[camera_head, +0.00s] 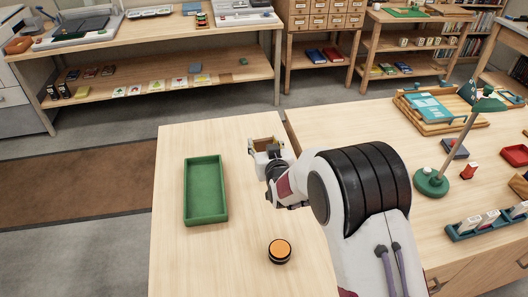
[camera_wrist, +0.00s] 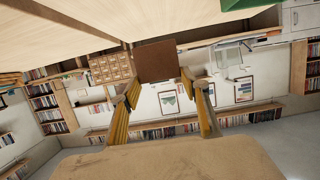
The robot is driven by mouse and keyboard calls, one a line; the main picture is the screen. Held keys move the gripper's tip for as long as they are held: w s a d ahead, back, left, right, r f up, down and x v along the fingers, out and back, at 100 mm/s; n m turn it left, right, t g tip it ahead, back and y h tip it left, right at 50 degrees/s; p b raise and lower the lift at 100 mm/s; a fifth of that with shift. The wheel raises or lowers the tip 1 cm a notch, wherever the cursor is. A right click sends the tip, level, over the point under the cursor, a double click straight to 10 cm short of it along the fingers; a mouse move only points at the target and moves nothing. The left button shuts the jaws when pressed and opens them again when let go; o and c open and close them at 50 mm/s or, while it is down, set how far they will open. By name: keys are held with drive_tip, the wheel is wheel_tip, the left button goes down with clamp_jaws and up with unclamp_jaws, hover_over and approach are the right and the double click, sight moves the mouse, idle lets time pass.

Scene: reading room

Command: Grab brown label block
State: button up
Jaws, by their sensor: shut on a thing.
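The brown label block (camera_wrist: 156,62) shows in the wrist view as a plain dark brown face between the tips of two yellow fingers. My gripper (camera_wrist: 159,85) is shut on it. In the head view my gripper (camera_head: 266,147) is over the back right part of the near table, to the right of the green tray. The block is mostly hidden there by the gripper, and I cannot tell whether it touches the table.
An empty green tray (camera_head: 187,207) lies on the near table (camera_head: 215,262). A round orange-topped black object (camera_head: 280,251) stands in front of my gripper. The right table holds a green lamp (camera_head: 431,182), a wooden tray (camera_head: 413,119) and small blocks. The near table's front left is clear.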

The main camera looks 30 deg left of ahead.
drive_tip(key=shift+r, duration=1.2)
